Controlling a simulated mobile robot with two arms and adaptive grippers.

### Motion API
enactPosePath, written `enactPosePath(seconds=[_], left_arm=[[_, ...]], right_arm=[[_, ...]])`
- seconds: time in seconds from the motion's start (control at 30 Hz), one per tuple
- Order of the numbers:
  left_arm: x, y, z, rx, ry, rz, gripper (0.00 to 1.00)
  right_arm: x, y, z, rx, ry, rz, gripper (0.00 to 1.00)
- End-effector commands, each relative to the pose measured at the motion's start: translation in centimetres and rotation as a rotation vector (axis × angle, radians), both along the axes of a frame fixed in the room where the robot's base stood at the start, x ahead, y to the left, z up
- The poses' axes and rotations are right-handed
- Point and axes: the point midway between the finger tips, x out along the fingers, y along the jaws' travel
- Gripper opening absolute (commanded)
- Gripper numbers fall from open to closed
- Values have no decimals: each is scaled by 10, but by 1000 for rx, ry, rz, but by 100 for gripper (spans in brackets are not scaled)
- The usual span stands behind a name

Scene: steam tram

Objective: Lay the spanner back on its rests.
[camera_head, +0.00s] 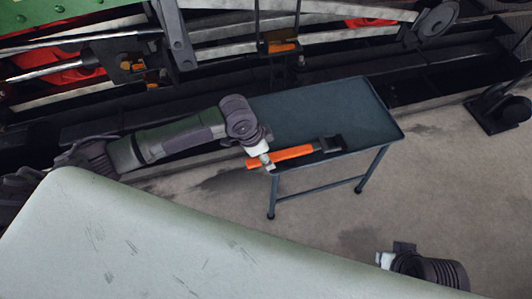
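The spanner (293,153) has an orange handle and a dark blocky part at its right end. It lies across the front left of the dark blue table (325,105), in the picture, with its left end past the table's corner. My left gripper (266,161) comes in from the left and is shut on the handle near that left end; a pale finger crosses the orange. Whether the spanner touches the tabletop is unclear. My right gripper (394,257) is low at the right, apart from the table; its fingers are too unclear to tell their state. I cannot make out the rests.
The tram's running gear (190,50), with rods, red parts and green panels, fills the top behind the table. A dark stand (500,112) is on the floor at the right. The rest of the tabletop is bare. Open grey floor (430,180) lies right of the table.

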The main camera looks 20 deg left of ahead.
Motion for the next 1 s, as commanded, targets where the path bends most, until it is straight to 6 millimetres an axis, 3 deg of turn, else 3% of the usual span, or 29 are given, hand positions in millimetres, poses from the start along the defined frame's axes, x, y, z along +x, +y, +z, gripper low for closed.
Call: enactPosePath(seconds=[0.17, 0.3, 0.43, 0.7, 1.0], left_arm=[[0, 0, 2, 1, -1, -1, 55], [-1, 4, 19, 1, -3, 0, 55], [-5, 11, 46, 1, -3, 0, 55], [-14, 25, 96, 0, -2, 1, 55], [-19, 32, 121, 0, -1, 0, 55]], right_arm=[[0, 0, -1, 0, 0, 0, 0], [3, 0, -2, 0, 0, 0, 0], [9, 1, -20, 0, 16, 1, 0], [17, 4, -80, -2, 47, 6, 0], [16, 4, -111, -2, 59, 9, 0]])
